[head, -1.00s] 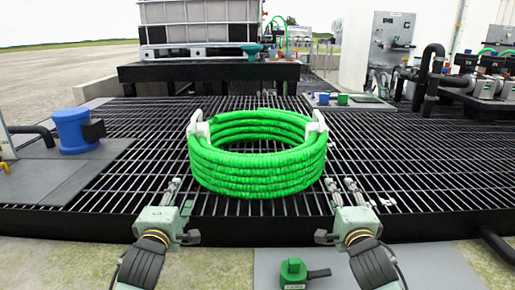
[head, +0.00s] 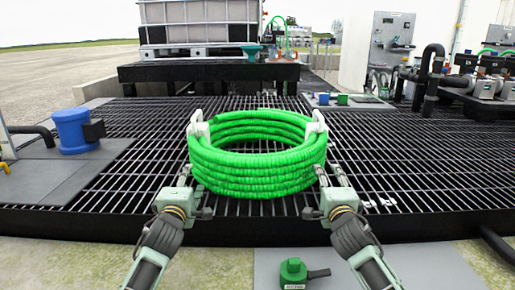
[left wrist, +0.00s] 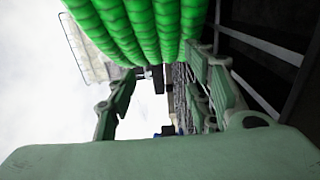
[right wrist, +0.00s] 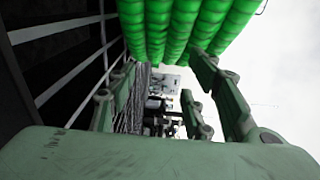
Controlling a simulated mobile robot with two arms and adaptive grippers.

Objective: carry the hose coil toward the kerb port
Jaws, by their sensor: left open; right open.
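The green hose coil (head: 258,176) lies flat on the black grating in the middle of the head view, with a white clip on its left side and another on its right. My left gripper (head: 185,174) is open at the coil's near left edge. My right gripper (head: 320,172) is open at its near right edge. In the left wrist view the coil (left wrist: 140,28) fills the top, just beyond the open fingers (left wrist: 165,95). In the right wrist view the coil (right wrist: 180,25) likewise sits beyond the open fingers (right wrist: 160,90). I cannot tell which fitting is the kerb port.
A green capped fitting (head: 293,270) stands on a grey plate at the front. A blue cylinder fitting (head: 76,132) is at the left. A white tote (head: 200,24) stands on a black platform behind. Pipes and pumps (head: 470,82) are at the right. Grating around the coil is mostly clear.

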